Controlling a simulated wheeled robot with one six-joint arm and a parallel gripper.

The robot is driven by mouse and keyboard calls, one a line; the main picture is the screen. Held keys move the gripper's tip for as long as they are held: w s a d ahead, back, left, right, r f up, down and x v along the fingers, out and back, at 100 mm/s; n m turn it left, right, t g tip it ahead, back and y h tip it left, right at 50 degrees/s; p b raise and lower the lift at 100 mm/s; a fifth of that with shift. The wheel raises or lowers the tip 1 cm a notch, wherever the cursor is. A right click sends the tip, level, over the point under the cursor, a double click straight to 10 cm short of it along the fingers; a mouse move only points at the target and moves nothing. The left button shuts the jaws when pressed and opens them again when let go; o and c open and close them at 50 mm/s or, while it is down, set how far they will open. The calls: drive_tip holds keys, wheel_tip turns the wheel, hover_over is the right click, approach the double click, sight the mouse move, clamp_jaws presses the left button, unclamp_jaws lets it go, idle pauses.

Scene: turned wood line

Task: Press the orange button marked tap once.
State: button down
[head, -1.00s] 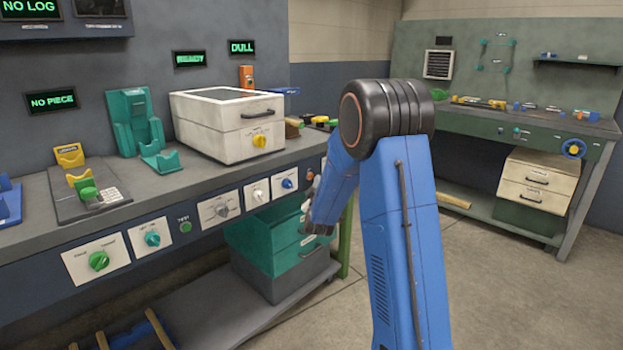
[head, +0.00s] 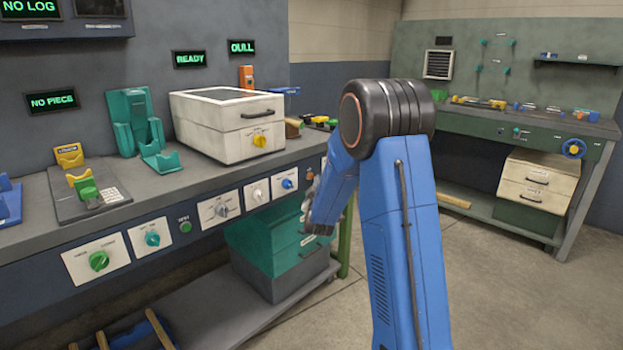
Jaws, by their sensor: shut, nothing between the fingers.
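A small orange spot (head: 309,175) shows on the bench's front panel, right of the blue knob (head: 287,183). It may be the orange button; its marking is too small to read. My gripper (head: 309,192) is at the far end of my blue arm, close in front of the panel by that spot. It is small and partly hidden by my arm. Its fingers look shut and empty. Whether it touches the button I cannot tell.
The bench (head: 150,203) carries a white box (head: 230,138) with a yellow knob and a teal holder (head: 135,120). A second bench (head: 470,125) stands at the right. Floor between them is clear.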

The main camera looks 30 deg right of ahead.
drive_tip(key=shift+w+a, duration=0.3)
drive_tip(key=shift+w, duration=0.45)
idle(0.9)
drive_tip(key=shift+s, duration=0.1)
drive_tip(key=shift+s+d, duration=0.3)
drive_tip(key=shift+s, duration=0.35)
drive_tip(key=shift+s, duration=0.1)
drive_tip(key=s, duration=0.1)
drive_tip(key=s+d, duration=0.1)
drive_tip(key=s, duration=0.2)
drive_tip(key=shift+s+d, duration=0.3)
drive_tip(key=shift+d, duration=0.05)
idle(0.3)
drive_tip(key=shift+a, duration=0.1)
idle(0.6)
